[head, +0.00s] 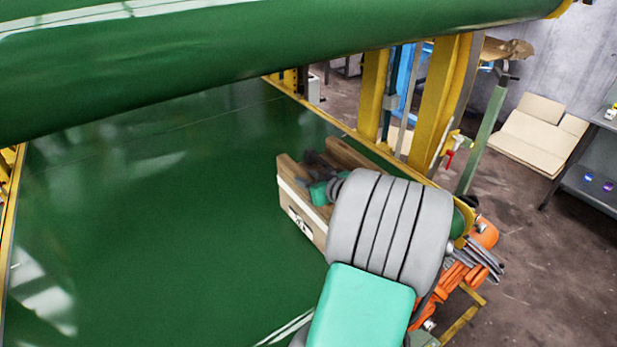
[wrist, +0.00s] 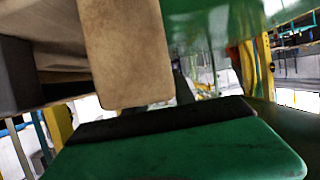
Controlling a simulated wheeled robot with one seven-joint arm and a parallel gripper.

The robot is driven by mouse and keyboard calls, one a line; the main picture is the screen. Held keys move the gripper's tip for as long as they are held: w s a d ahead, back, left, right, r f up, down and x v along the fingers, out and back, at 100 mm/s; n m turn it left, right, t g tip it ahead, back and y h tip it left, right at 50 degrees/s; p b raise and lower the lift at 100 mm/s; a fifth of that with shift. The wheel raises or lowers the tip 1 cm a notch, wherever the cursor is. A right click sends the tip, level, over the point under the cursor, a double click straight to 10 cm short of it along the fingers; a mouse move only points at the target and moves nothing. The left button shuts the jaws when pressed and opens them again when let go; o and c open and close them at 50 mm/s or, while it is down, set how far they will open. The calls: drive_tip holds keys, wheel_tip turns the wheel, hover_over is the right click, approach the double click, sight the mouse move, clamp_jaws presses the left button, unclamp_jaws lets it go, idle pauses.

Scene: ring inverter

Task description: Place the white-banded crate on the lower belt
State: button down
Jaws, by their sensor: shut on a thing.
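The white-banded crate (head: 302,207) is a wooden box with a white band and a dark mark on its side. In the head view it is over the right part of the green lower belt (head: 150,220), close to the yellow side rail. My gripper (head: 319,168) reaches into the crate's top and is shut on it; my grey and green arm hides the crate's near right part. In the wrist view a brown crate board (wrist: 125,50) is close above the green gripper part. I cannot tell whether the crate's bottom touches the belt.
A green upper belt (head: 250,40) crosses above the lower belt. Yellow posts (head: 440,100) stand beyond the right rail. Orange parts (head: 465,275) are beside the belt at right. Flat cardboard (head: 540,135) lies on the floor. The lower belt's left and middle are clear.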

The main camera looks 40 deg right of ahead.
drive_tip(key=shift+f+b, duration=0.35)
drive_tip(key=shift+b, duration=0.25)
drive_tip(key=c, duration=1)
unclamp_jaws()
